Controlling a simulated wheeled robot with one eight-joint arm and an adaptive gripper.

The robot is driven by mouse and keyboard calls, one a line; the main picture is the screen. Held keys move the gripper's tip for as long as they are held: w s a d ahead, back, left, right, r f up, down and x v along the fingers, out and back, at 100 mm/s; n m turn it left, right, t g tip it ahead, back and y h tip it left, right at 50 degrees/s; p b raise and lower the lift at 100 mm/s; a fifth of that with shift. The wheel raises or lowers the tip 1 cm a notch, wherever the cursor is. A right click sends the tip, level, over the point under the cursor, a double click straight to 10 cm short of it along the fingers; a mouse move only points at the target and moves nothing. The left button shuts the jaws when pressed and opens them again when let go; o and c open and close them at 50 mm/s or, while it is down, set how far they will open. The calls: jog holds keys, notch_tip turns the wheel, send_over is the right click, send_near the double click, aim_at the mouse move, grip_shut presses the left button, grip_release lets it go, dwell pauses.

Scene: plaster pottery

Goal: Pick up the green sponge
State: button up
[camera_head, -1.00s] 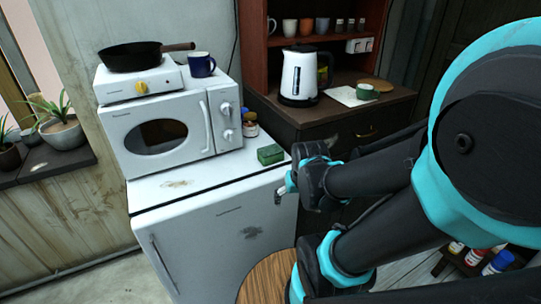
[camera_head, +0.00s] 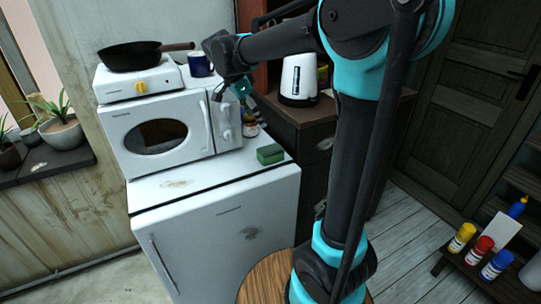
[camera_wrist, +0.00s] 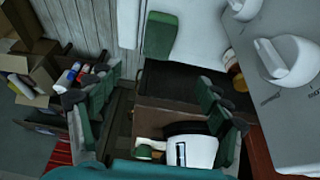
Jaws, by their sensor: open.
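The green sponge (camera_head: 270,154) lies on the top of the small white fridge (camera_head: 235,187), near its right edge, just in front of the microwave. It also shows in the wrist view as a green block (camera_wrist: 160,37) at the top, beyond the fingertips. My gripper (camera_head: 246,103) is raised above and behind the sponge, beside the microwave's right front, apart from the sponge. In the wrist view, the gripper's fingers (camera_wrist: 160,80) are spread wide with nothing held between them.
The white microwave (camera_head: 165,130) carries a hot plate with a black pan (camera_head: 130,55) and a blue mug (camera_head: 200,64). Small jars (camera_head: 250,127) stand at its right side. A white kettle (camera_head: 299,78) stands on the dark cabinet. The fridge top's front is clear.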

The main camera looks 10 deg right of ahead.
send_over(270, 150)
jog(key=a, duration=0.2)
jog(key=f, duration=1)
jog(key=shift+w+d, duration=0.15)
jog(key=shift+d, duration=0.1)
jog(key=shift+s+a+x, duration=0.1)
jog(key=shift+s+x, duration=0.1)
jog(key=shift+x, duration=1.3)
jog(key=shift+s+a+x, duration=0.1)
jog(key=shift+s+x, duration=0.05)
jog(key=shift+x, duration=1.3)
jog(key=shift+f, duration=0.15)
jog(key=c, duration=0.9)
notch_tip(270, 150, up, 20)
